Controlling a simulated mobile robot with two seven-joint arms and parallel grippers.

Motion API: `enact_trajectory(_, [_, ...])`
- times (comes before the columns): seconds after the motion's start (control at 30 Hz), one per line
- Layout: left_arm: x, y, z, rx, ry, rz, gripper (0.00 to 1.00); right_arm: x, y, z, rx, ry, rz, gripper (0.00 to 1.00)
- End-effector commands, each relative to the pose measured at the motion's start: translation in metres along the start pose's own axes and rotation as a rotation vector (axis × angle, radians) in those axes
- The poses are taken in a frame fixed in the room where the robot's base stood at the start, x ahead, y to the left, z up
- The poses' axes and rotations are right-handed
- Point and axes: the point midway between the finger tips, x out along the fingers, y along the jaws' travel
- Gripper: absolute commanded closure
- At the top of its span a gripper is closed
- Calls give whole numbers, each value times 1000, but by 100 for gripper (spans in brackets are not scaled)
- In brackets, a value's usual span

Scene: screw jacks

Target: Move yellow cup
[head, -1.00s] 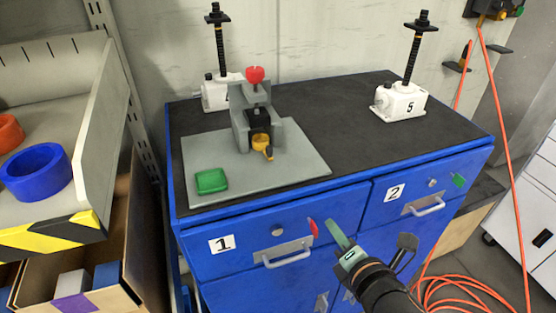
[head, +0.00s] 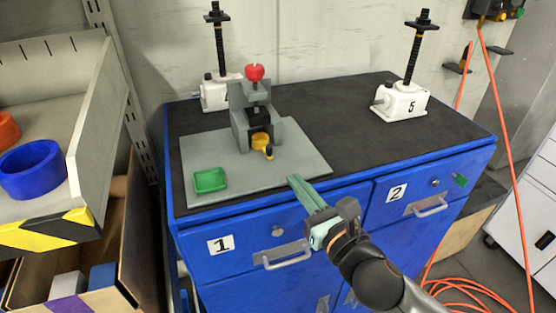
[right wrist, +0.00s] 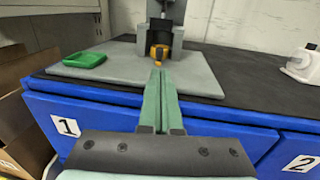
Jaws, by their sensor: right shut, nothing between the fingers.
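The yellow cup (head: 262,140) sits low in the front of a grey press fixture (head: 240,112) on a grey plate (head: 215,160). In the right wrist view the cup (right wrist: 157,52) is just beyond my fingertips, with part of it sticking out toward the front. My right gripper (head: 294,180) has its green fingers together with nothing between them. Its tips are at the front edge of the plate, in front of the cup and apart from it. The right gripper (right wrist: 158,74) points toward the fixture. My left gripper is not in view.
A green tray (head: 210,181) lies on the plate's front left corner. A red knob (head: 255,72) tops the fixture. White screw jacks stand at the back left (head: 218,92) and right (head: 401,101). The black top (head: 345,115) between plate and right jack is clear.

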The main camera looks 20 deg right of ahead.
Motion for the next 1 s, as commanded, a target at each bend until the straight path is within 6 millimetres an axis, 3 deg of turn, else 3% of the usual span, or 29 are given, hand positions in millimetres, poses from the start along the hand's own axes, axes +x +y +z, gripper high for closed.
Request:
enact_trajectory(0.2, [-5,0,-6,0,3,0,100,46,0,2,3,-2,-1,100])
enact_trajectory(0.4, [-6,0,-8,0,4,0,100,75,0,1,4,0,0,100])
enact_trajectory(0.6, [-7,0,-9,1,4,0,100,87,0,0,3,1,0,100])
enact_trajectory(1.0, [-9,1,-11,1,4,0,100,90,0,2,0,1,0,100])
